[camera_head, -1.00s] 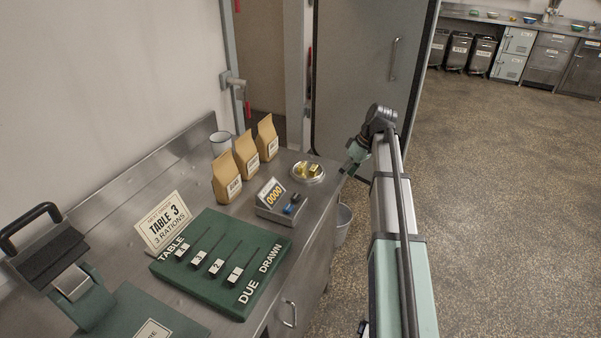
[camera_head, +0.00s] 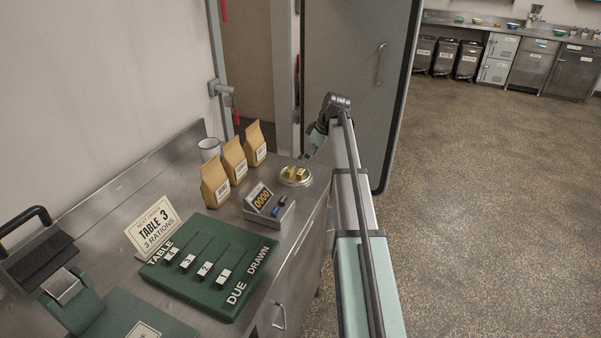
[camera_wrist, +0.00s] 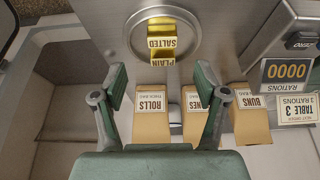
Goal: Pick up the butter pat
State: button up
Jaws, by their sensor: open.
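Two gold butter pats sit on a round metal dish (camera_head: 304,182) at the counter's far right end. In the wrist view one pat is labelled SALTED (camera_wrist: 162,27) and the nearer one PLAIN (camera_wrist: 163,62); they also show in the head view (camera_head: 296,173). The dish rim (camera_wrist: 135,55) shows around them in the wrist view. My gripper (camera_wrist: 163,85) is open and empty, its green fingers spread on either side of the pats' line, short of the PLAIN pat. In the head view my gripper (camera_head: 308,158) is just behind the dish, its fingertips hard to make out.
Three paper bags (camera_head: 234,160) stand left of the dish, with a white mug (camera_head: 209,149) behind them. A counter box reading 0000 (camera_head: 268,204) is nearer. A green TABLE board (camera_head: 208,268) lies in front. Open floor (camera_head: 480,200) is to the right.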

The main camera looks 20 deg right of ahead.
aim_at(301, 171)
jog(key=shift+x, duration=1.2)
jog(key=shift+p+x, duration=1.3)
jog(key=shift+x, duration=1.35)
jog(key=shift+s+a, duration=0.1)
jog(key=c, duration=1)
